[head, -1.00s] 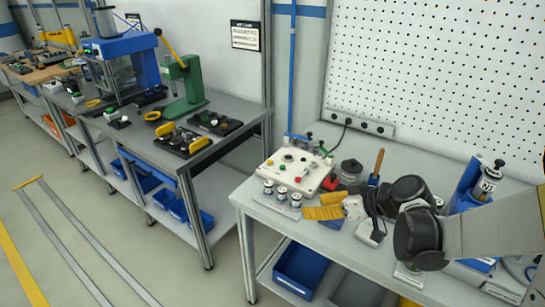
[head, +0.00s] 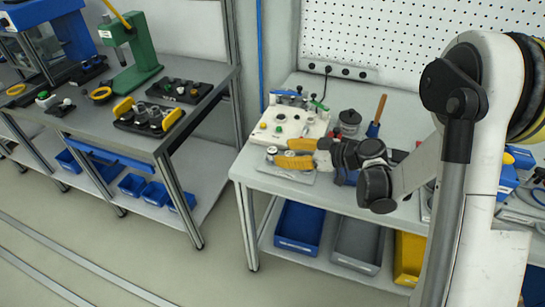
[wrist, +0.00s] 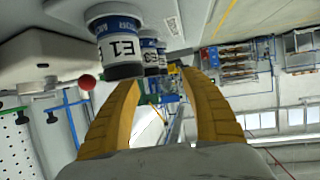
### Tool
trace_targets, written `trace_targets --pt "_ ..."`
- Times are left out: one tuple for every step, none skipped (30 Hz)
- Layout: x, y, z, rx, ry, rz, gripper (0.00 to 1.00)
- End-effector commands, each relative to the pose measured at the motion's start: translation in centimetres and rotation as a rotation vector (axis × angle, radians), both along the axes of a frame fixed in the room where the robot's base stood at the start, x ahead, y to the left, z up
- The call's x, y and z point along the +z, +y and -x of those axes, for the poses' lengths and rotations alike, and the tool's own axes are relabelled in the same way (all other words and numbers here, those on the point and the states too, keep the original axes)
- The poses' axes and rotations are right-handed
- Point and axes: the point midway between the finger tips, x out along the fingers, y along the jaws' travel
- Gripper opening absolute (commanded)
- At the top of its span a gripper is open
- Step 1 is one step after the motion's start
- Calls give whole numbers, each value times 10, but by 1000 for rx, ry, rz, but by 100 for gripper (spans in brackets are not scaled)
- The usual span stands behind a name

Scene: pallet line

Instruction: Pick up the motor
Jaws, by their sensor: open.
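Small silver motors with blue and white labels stand in a row near the bench's front edge. One motor (head: 271,153) shows just left of my gripper in the head view; the others are partly hidden by the yellow fingers. In the wrist view the scene is upside down. The nearest motor, marked E1 (wrist: 118,45), is large at upper left, with more motors (wrist: 152,50) in line behind it. My gripper (head: 283,154) is open, its two yellow fingers also in the wrist view (wrist: 165,85). The farther motors appear in the gap between the fingers; no grip is visible.
A white fixture box (head: 285,122) with coloured knobs stands just behind the motors. A dark round part (head: 349,120) and a blue tool with a wooden handle (head: 376,122) stand to the right. Blue (head: 299,228), grey and yellow bins sit on the shelf below.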

Motion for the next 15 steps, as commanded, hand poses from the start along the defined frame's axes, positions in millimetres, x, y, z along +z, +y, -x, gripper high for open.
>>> trace_targets --pt "-3 4 -2 1 0 0 53" --pt "-5 6 -4 1 0 0 53" --pt "-7 10 -7 2 0 0 53" --pt "-9 14 -9 3 -1 1 53" --pt "-11 18 -12 4 0 1 53" --pt "-14 23 -16 3 0 1 53" --pt "-16 27 -18 3 0 1 53" --pt "-17 31 -20 4 0 1 53" --pt "-19 35 -22 2 0 1 53" --pt "-19 36 -24 1 0 1 53" --pt "-19 37 -25 0 0 1 53" --pt "-19 38 -25 -1 0 1 53" --pt "-18 38 -25 -1 0 1 53" --pt "-18 38 -25 -1 0 1 53" --pt "-18 38 -25 -1 0 1 53"
